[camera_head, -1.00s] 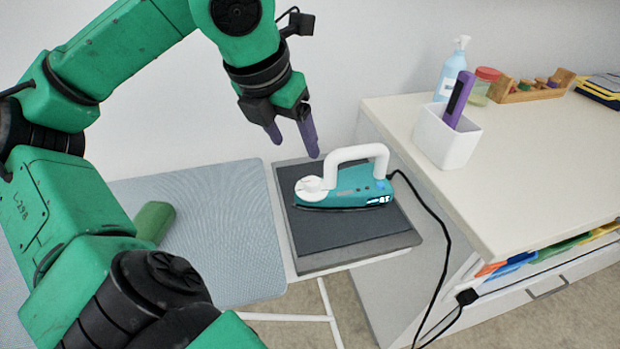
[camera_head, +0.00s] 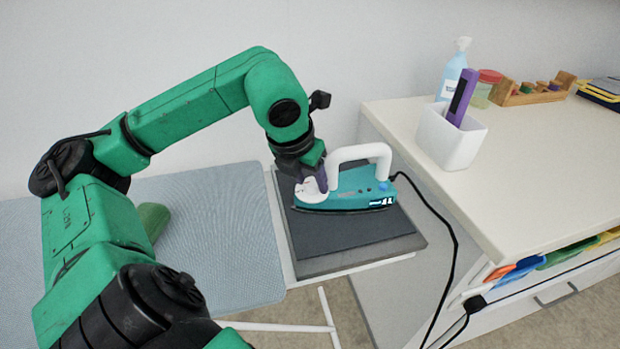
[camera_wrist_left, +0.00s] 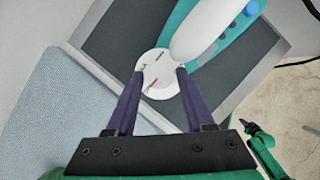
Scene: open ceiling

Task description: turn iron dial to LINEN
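The teal iron (camera_head: 345,197) with a white handle lies flat on a dark pad, its white round dial (camera_head: 308,191) at the left end. The dial also shows in the wrist view (camera_wrist_left: 160,80), with a small red mark and dark lettering too small to read. My left gripper (camera_head: 318,180) is down at the dial. In the wrist view its purple fingers (camera_wrist_left: 160,71) stand apart, one at each side of the dial; I cannot tell whether they touch it. A small lit display is on the iron's side, unreadable. My right gripper (camera_wrist_left: 247,127) shows small at the wrist view's right.
The iron's black cord (camera_head: 452,240) runs right and down past the white cabinet (camera_head: 520,190). On the cabinet stand a white cup (camera_head: 450,138) with a purple device, a bottle (camera_head: 455,70) and a wooden rack (camera_head: 530,92). A grey-blue ironing surface (camera_head: 220,230) lies left.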

